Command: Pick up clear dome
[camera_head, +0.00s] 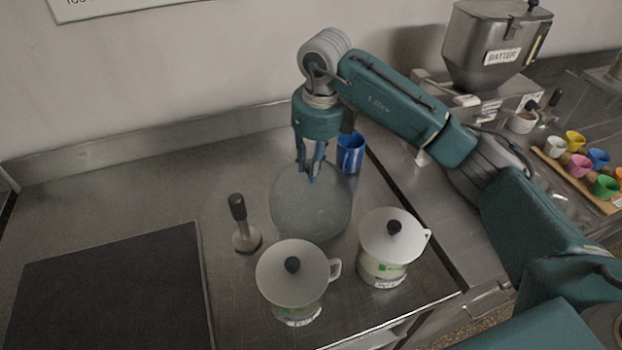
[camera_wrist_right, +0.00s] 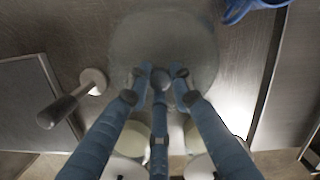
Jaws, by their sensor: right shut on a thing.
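The clear dome (camera_head: 310,205) is a grey, see-through round cover on the steel counter, in the middle of the head view. My right gripper (camera_head: 312,172) reaches down from above and is shut on the top of the dome. In the right wrist view the dome (camera_wrist_right: 165,45) shows as a pale disc, with the fingertips of my right gripper (camera_wrist_right: 161,78) closed around its small round knob. Whether the dome touches the counter or is slightly raised I cannot tell. My left gripper is not in view.
A tamper-like tool (camera_head: 240,225) stands left of the dome. Two lidded white containers (camera_head: 292,275) (camera_head: 390,240) stand in front. A blue cup (camera_head: 350,153) is behind right. A dark mat (camera_head: 110,290) lies at left. A batter dispenser (camera_head: 495,45) stands at back right.

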